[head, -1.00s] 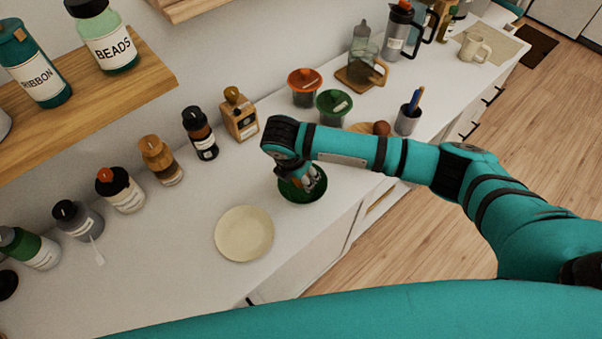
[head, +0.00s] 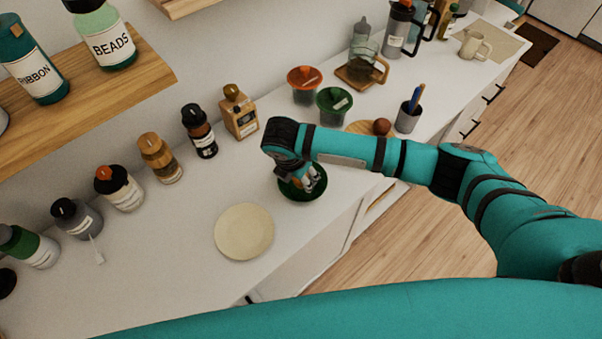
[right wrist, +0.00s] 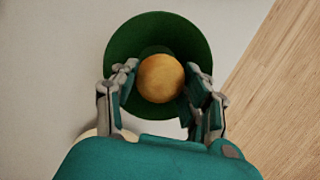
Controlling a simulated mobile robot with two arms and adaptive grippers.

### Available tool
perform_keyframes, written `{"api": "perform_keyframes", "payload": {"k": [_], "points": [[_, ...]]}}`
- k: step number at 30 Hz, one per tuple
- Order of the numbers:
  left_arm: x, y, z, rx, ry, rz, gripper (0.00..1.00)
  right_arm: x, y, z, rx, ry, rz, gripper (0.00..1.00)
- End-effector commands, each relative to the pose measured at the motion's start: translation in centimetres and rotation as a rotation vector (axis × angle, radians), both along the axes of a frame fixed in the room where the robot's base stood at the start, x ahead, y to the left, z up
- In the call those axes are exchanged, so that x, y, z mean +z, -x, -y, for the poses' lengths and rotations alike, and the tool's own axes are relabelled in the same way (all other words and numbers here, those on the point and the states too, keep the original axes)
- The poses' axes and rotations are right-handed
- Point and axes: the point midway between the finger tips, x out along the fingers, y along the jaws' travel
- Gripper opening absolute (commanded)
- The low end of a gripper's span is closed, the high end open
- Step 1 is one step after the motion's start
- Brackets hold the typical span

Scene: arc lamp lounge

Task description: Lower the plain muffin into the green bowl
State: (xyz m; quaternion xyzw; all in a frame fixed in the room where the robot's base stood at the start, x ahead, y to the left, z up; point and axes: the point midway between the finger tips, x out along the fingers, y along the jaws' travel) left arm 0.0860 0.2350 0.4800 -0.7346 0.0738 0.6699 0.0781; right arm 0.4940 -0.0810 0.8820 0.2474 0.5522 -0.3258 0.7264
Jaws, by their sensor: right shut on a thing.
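The green bowl (head: 289,193) stands on the white counter, near its front edge. My right gripper (head: 311,180) is over the bowl, reaching down, with its fingertips at or inside the rim. In the right wrist view the plain muffin (right wrist: 161,78), round and golden brown, sits between the two fingers of my right gripper (right wrist: 162,88), with the green bowl (right wrist: 125,45) around and below it. I cannot tell whether the muffin touches the bowl's bottom. In the head view the muffin is hidden by the gripper. My left gripper is not in view.
A cream plate (head: 244,231) lies left of the bowl. Several bottles and jars line the wall, including a wooden one (head: 239,113). A brown ball-like thing (head: 381,127) sits on a round board, beside a grey pen cup (head: 408,118).

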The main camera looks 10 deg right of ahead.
Motion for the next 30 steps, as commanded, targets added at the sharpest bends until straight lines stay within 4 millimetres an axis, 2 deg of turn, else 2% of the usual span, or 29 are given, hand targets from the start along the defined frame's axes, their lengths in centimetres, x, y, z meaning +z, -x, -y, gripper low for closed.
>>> {"api": "perform_keyframes", "payload": {"k": [30], "points": [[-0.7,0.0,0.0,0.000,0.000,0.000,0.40,-1.6,0.0,0.0,0.001,0.000,0.001,0.16]]}}
